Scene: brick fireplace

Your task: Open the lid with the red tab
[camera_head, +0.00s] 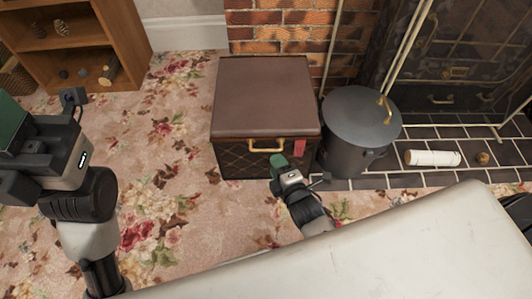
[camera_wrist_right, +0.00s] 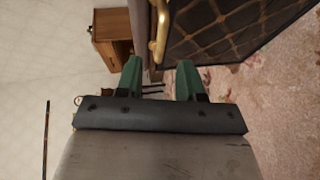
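The brown box has a flat lid (camera_head: 262,95) that lies closed on a dark, diamond-patterned body (camera_head: 235,160). The red tab (camera_head: 299,147) hangs at the lid's front edge, right of a brass handle (camera_head: 265,146). My right gripper (camera_head: 277,162) is just in front of the box, close to the handle's right end. In the right wrist view its green fingers (camera_wrist_right: 159,80) are apart with nothing between them, and the handle (camera_wrist_right: 158,35) shows ahead of the gap. My left gripper (camera_head: 12,128) is at the left edge, partly cut off, away from the box; its opening does not show.
A dark lidded bucket (camera_head: 360,115) stands close right of the box, on the tiled hearth (camera_head: 390,182). A white roll (camera_head: 432,158) lies further right. A wooden shelf (camera_head: 75,45) stands at the back left. The floral carpet (camera_head: 170,200) left of the box is clear.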

